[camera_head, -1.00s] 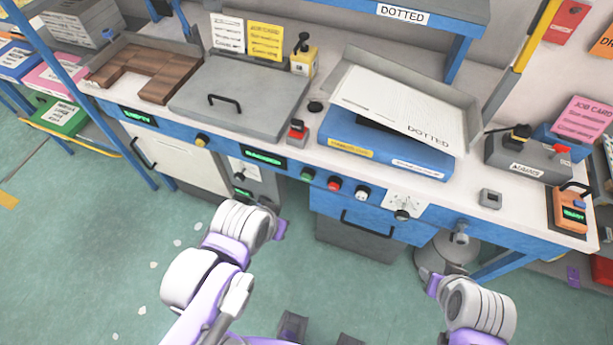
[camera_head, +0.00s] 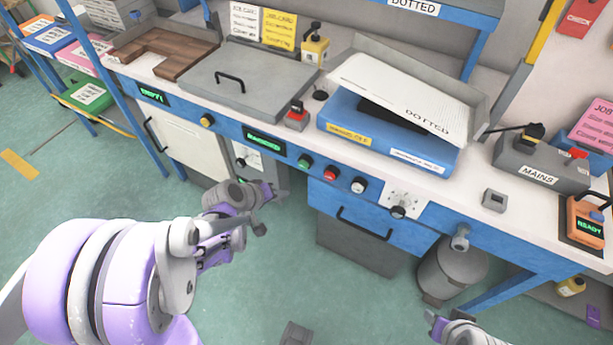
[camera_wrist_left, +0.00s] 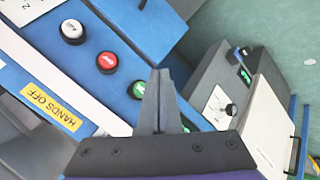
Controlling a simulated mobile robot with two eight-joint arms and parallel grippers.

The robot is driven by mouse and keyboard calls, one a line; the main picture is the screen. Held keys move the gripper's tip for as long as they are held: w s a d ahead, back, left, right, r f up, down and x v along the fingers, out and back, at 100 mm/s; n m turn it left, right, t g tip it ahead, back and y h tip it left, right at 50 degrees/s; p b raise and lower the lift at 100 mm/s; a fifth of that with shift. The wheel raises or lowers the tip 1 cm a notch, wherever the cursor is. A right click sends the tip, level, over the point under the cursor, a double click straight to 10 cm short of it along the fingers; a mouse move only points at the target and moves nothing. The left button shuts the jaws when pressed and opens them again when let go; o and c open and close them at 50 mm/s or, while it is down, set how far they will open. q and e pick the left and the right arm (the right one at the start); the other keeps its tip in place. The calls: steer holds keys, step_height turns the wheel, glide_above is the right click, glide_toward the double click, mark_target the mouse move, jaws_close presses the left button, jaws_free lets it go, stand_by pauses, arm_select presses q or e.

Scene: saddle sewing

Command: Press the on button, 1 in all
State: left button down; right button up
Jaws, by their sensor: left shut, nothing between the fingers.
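A green button (camera_head: 305,162) sits on the blue front rail of the bench, beside a red button (camera_head: 330,173) and a white button (camera_head: 358,185). In the left wrist view the green button (camera_wrist_left: 138,91) is just left of the finger, which covers part of its surroundings; its lettering is too small to read surely. My left gripper (camera_head: 277,191) is shut and empty, below and left of the green button and apart from it in the head view. It also shows in the left wrist view (camera_wrist_left: 160,85). My right gripper (camera_head: 434,318) is at the lower edge, mostly out of frame.
A green display (camera_head: 264,142) and a yellow knob (camera_head: 207,120) are on the same rail to the left. A drawer (camera_head: 365,222) juts below.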

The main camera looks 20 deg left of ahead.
mark_target(304, 164)
arm_select(q)
steer(key=shift+w+a+f+n, duration=0.2)
steer(key=shift+a+f+n, duration=0.2)
steer(key=shift+a+f, duration=0.25)
steer(key=shift+f, duration=0.1)
steer(key=w, duration=0.8)
steer(key=shift+w+d, duration=0.4)
steer(key=shift+w, duration=0.15)
stand_by(1.5)
steer(key=shift+w, duration=0.3)
